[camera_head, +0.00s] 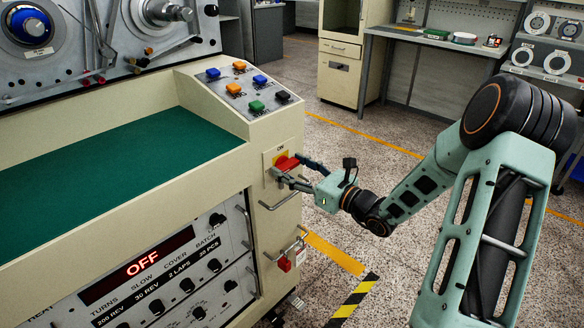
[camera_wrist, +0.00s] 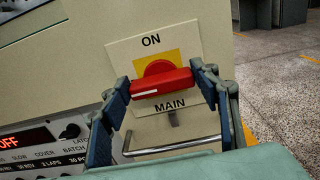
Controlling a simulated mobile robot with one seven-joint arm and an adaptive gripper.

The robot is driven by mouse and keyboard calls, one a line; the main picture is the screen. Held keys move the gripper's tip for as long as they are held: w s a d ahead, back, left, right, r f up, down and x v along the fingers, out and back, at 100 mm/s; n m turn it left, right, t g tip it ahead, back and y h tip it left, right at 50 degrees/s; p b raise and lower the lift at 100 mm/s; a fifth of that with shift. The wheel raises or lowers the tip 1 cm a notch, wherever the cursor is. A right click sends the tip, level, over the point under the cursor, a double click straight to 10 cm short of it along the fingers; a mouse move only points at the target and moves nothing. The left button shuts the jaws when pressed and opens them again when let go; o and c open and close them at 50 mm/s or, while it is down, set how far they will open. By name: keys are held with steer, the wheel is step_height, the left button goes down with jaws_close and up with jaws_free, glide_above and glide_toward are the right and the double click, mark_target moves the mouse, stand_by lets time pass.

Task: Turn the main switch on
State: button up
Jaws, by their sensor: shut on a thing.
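The main switch (camera_wrist: 162,83) is a red rotary handle on a yellow plate, with "ON" printed above it and "MAIN" below. In the wrist view its handle lies roughly horizontal, with a white mark at its left end. In the head view the switch (camera_head: 287,163) sits on the end face of the cream machine. My gripper (camera_wrist: 163,86) is shut on the handle, one finger at each end. In the head view my gripper (camera_head: 290,170) reaches it from the right. The display (camera_head: 142,264) reads "OFF" in red.
A metal bar handle (camera_wrist: 172,146) sticks out below the switch. Coloured push buttons (camera_head: 247,88) are on the sloped panel above. Open floor lies to the right, with a workbench (camera_head: 430,38) behind.

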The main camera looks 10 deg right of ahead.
steer(key=shift+r+m+p, duration=0.15)
steer(key=shift+m+p, duration=0.15)
steer(key=shift+p, duration=0.25)
steer(key=m+p, duration=0.2)
steer(key=p, duration=0.2)
steer(key=shift+r+m, duration=0.15)
steer(key=shift+m, duration=0.15)
steer(key=m+p, duration=0.2)
steer(key=p, duration=0.1)
steer(key=m+p, duration=0.3)
steer(key=shift+w+d+m+p, duration=0.15)
steer(key=shift+d+m+p, duration=0.05)
steer(key=shift+m+p, duration=0.1)
steer(key=m+p, duration=0.4)
steer(key=shift+f, duration=0.35)
steer(key=m, duration=0.1)
steer(key=m+p, duration=0.1)
steer(key=m, duration=0.1)
steer(key=m+p, duration=0.1)
steer(key=m, duration=0.1)
steer(key=shift+f, duration=0.3)
steer(key=o, duration=1.2)
steer(key=shift+c, duration=0.2)
steer(key=shift+d, duration=0.1)
steer(key=v, duration=1.2)
